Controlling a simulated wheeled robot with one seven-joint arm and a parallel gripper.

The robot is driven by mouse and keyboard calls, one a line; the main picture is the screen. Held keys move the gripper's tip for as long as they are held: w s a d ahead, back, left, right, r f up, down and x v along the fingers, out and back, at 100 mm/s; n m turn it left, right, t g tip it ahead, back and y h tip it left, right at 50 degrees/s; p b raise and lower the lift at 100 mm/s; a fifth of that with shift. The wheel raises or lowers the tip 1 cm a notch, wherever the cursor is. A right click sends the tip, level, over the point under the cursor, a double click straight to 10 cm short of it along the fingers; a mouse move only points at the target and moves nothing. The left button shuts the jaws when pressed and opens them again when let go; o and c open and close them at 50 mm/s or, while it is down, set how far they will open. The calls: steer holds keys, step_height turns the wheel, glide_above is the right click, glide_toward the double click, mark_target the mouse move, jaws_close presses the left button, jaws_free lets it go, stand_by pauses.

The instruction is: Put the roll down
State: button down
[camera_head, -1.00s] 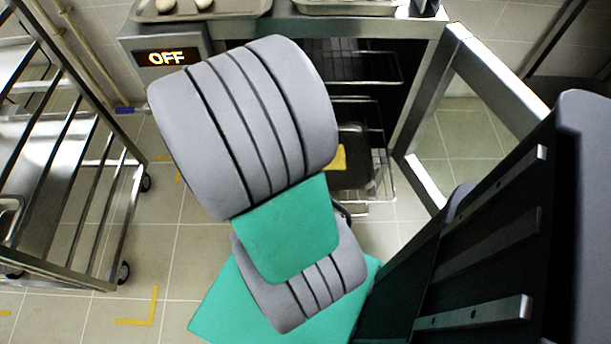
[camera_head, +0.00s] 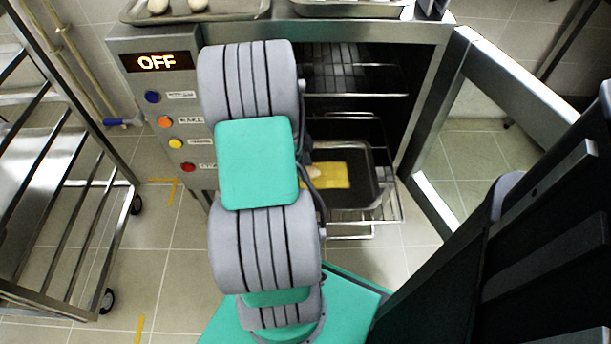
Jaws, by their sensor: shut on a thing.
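My arm reaches forward to the oven and hides my gripper; I cannot make out its fingers. A small pale thing (camera_head: 314,173), perhaps a roll, shows beside the arm at the left edge of a yellow patch (camera_head: 335,176). I cannot tell whether it is held or resting. The yellow patch lies on a dark tray (camera_head: 364,196) on a pulled-out rack in the open oven. Two pale rolls (camera_head: 158,5) (camera_head: 197,5) lie on a metal tray (camera_head: 225,12) on top of the oven.
The oven (camera_head: 320,27) has a panel reading OFF (camera_head: 157,62) with several coloured buttons below. Its door (camera_head: 507,85) stands open at the right. An empty wire rack (camera_head: 355,96) is above the dark tray. A metal trolley (camera_head: 60,190) stands at the left.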

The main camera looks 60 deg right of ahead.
steer(key=shift+f+b, duration=0.55)
steer(key=shift+f, duration=1)
steer(key=shift+f, duration=0.2)
steer(key=c, duration=0.9)
jaws_free()
